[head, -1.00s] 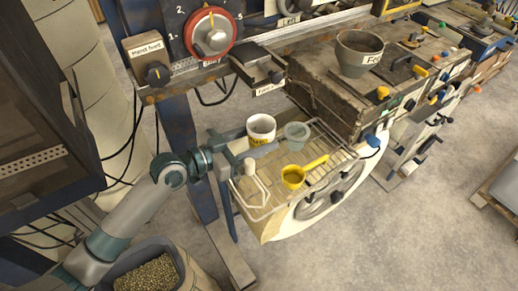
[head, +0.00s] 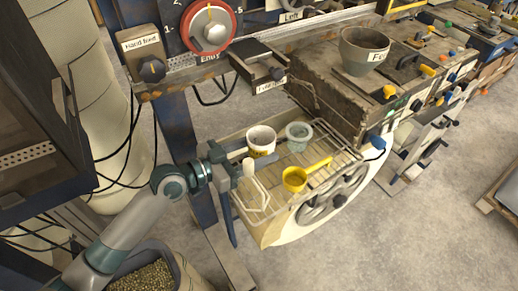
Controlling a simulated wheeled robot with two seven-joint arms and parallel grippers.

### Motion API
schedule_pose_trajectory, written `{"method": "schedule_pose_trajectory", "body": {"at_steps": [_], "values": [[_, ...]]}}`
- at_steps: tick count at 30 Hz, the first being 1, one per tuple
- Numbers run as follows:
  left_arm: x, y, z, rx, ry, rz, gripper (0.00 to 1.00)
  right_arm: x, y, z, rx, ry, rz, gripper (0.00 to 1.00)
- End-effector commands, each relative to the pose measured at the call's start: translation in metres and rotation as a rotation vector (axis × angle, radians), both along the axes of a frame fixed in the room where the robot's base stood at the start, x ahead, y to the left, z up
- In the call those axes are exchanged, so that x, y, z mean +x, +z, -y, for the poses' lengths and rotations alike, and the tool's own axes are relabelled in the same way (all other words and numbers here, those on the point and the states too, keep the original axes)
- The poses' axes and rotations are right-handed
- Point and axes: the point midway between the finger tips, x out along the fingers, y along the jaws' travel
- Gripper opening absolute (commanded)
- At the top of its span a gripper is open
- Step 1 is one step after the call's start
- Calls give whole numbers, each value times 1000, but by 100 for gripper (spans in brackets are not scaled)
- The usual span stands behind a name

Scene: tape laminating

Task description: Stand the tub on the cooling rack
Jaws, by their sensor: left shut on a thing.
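The cooling rack (head: 325,158) is a wire grid on a pale wooden stand. The tub is at the rack's back left part. I cannot tell whether its base touches the wires. My right gripper is not in view.
A grey-green cup (head: 299,134) stands close to the right of the tub. A yellow scoop (head: 295,179) lies on the rack's front part. A wheel (head: 335,198) is beside the stand.

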Motion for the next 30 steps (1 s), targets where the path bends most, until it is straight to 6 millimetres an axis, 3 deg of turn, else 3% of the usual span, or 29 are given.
{"method": "schedule_pose_trajectory", "body": {"at_steps": [5,12,13,15,30], "values": [[0,-2,0,1,0,1,24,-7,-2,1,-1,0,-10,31],[0,-3,0,1,0,1,24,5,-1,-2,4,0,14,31],[0,-3,0,1,0,1,51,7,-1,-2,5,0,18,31],[0,-3,0,1,0,0,67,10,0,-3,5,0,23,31],[0,0,0,0,0,0,67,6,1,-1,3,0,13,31]]}}
